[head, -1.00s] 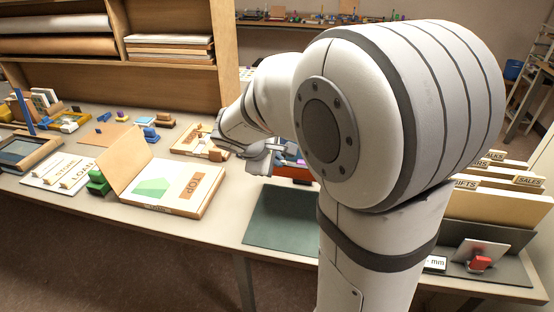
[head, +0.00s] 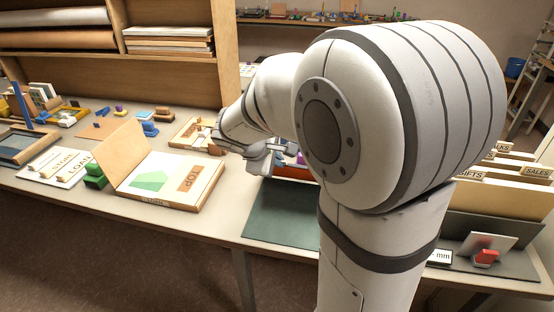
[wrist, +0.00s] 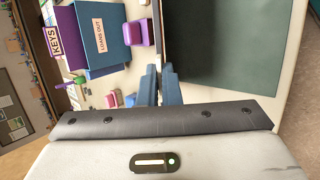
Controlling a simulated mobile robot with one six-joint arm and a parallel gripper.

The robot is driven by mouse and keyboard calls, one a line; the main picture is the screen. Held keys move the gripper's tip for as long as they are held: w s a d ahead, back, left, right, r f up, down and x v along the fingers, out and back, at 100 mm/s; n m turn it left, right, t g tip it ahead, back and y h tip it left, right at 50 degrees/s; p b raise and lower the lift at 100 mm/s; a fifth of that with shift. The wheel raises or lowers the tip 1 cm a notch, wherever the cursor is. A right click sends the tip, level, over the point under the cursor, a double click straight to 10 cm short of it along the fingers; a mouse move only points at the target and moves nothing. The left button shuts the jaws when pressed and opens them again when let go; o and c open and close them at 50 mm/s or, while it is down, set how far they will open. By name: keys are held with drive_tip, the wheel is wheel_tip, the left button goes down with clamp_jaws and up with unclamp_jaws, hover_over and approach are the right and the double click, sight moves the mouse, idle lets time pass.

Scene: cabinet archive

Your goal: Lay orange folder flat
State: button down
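An orange-red flat-sided thing (head: 294,173) shows on the table just beyond and right of my gripper in the head view. My arm covers much of it, so I cannot tell whether it is the orange folder. No orange folder shows in the wrist view. My gripper (head: 268,156) hangs over the table beside the dark green mat (head: 275,215).
A blue LOANS OUT block (wrist: 98,38) and a purple KEYS block (wrist: 66,35) stand left in the wrist view. Upright dividers (head: 500,195) stand at the right. The mat is bare where visible.

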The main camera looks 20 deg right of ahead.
drive_tip(key=shift+f, duration=0.2)
drive_tip(key=shift+f+b, duration=0.25)
drive_tip(key=shift+b, duration=0.25)
drive_tip(key=shift+f, duration=0.1)
drive_tip(key=shift+s+a+f+t+h+b, duration=0.5)
drive_tip(key=shift+s+f+b, duration=0.3)
drive_tip(key=shift+b, duration=2.2)
drive_tip(key=shift+s+a+b, duration=0.1)
drive_tip(key=shift+a+b, duration=0.05)
drive_tip(key=shift+b, duration=0.3)
drive_tip(key=shift+s+a+f+t+h+b, duration=0.2)
drive_tip(key=shift+s+f+b, duration=0.25)
drive_tip(key=shift+b, duration=0.9)
drive_tip(key=shift+s+a+f+t+h+b, duration=0.15)
drive_tip(key=shift+f+b, duration=0.4)
drive_tip(key=shift+b, duration=0.75)
drive_tip(key=shift+s+a+f+b, duration=0.15)
drive_tip(key=shift+s+a+b, duration=0.1)
drive_tip(key=shift+b, duration=0.55)
drive_tip(key=shift+s+a+f+m+t+h+b, duration=0.2)
drive_tip(key=shift+s+f+t+b, duration=0.3)
drive_tip(key=shift+b, duration=1.15)
drive_tip(key=shift+s+a+f+m+t+h+b, duration=0.2)
drive_tip(key=shift+f+b, duration=0.5)
drive_tip(key=shift+b, duration=0.95)
